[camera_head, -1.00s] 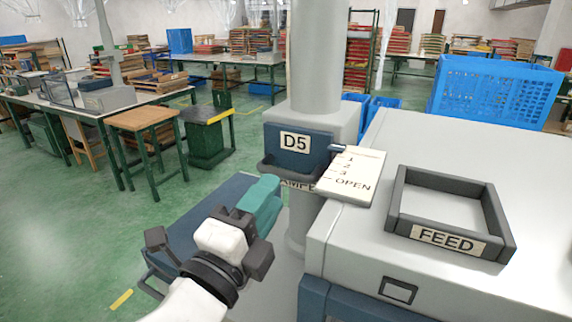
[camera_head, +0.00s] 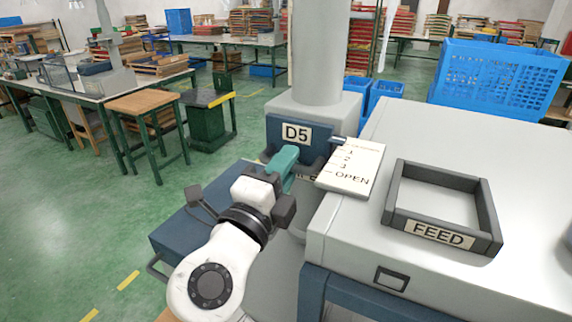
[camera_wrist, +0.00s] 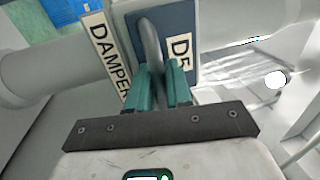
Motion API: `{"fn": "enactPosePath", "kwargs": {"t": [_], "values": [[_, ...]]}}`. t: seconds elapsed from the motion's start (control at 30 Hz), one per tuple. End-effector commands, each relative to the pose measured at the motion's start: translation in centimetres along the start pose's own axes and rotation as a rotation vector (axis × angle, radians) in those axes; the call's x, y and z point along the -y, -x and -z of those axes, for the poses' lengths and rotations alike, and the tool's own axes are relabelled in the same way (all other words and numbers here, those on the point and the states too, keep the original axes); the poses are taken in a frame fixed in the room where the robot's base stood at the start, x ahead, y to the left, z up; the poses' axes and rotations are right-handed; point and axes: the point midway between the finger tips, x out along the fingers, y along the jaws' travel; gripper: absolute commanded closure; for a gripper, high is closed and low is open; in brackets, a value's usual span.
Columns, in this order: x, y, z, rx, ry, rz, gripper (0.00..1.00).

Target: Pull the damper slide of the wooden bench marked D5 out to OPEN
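The damper slide of bench D5 has a blue front plate (camera_head: 297,133) with a D5 label and a dark bar handle. The handle (camera_wrist: 150,38) shows in the wrist view. My gripper (camera_head: 286,160) has its teal fingers at the handle. In the wrist view the two fingertips (camera_wrist: 162,68) stand a little apart, one on each side of the bar. I cannot tell whether they press on it. A cream scale board (camera_head: 350,168) marked 1, 2, 3 and OPEN lies beside the slide. A small metal pointer (camera_head: 338,140) is at its far end, away from OPEN.
A grey cabinet top (camera_head: 440,130) with a dark FEED frame (camera_head: 440,236) is on the right. A thick grey pipe (camera_head: 318,60) rises behind the plate. The DAMPER label (camera_wrist: 108,55) is beside the handle. Blue crates (camera_head: 500,80) stand behind. Green floor is open at the left.

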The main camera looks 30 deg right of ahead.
Motion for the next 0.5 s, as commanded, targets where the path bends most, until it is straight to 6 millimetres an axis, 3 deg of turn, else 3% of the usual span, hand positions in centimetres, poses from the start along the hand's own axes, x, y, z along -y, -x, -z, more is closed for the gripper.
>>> {"fn": "enactPosePath", "kwargs": {"t": [0.13, 0.5], "values": [[-0.1, 0.02, 0.01, 0.0, 0.001, -0.002, 1.0], [-0.16, 0.02, 0.01, -0.001, 0.002, -0.003, 1.0]]}}
